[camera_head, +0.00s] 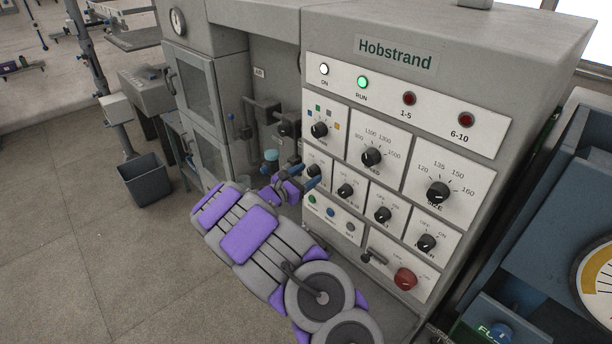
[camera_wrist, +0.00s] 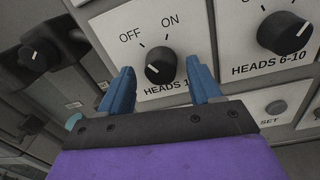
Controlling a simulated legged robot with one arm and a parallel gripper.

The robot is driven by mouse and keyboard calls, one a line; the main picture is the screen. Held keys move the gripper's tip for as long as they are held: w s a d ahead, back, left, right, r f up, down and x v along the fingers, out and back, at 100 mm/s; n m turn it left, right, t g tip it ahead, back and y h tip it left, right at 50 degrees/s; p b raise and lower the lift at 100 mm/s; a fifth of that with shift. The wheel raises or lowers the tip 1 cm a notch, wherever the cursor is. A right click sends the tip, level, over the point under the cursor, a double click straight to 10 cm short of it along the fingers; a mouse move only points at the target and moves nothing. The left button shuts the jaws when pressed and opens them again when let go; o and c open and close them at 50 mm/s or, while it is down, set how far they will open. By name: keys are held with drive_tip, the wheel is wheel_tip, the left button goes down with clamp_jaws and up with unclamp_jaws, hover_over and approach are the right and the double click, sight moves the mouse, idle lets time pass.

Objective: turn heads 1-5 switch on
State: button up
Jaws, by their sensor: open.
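The heads 1-5 switch is a round black knob (camera_wrist: 161,66) on a white plate in the wrist view, with OFF at its upper left and ON at its upper right. A short white mark shows on the left part of its face; I cannot tell its exact setting. My gripper (camera_wrist: 160,70) is open, with one blue finger on each side of the knob. Contact is not clear. The label below is partly covered by the right finger. In the head view my gripper (camera_head: 303,174) is at the panel's left column, partly hiding the switch.
The heads 6-10 knob (camera_wrist: 285,33) is close on the right. The SET button (camera_wrist: 276,107) is below it. On the Hobstrand panel, the green RUN lamp (camera_head: 362,82) is lit, and the 1-5 lamp (camera_head: 409,99) is dark red. A red knob (camera_head: 405,279) is lower right.

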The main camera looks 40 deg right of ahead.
drive_tip(key=shift+d, duration=0.1)
drive_tip(key=shift+c, duration=0.5)
drive_tip(key=c, duration=0.9)
drive_tip(key=shift+c, duration=0.2)
drive_tip(key=shift+b, duration=0.45)
drive_tip(key=m+b, duration=0.3)
drive_tip(key=b, duration=0.2)
drive_tip(key=shift+f+m+b, duration=0.3)
drive_tip(key=shift+m+b, duration=0.05)
drive_tip(key=shift+m, duration=0.05)
drive_tip(key=m+b, duration=0.2)
drive_tip(key=b, duration=0.2)
drive_tip(key=shift+m, duration=0.4)
drive_tip(key=m+b, duration=0.4)
drive_tip(key=b, duration=0.2)
drive_tip(key=shift+m, duration=0.3)
drive_tip(key=shift+m+b, duration=0.5)
drive_tip(key=shift+b, duration=0.15)
drive_tip(key=shift+r, duration=0.1)
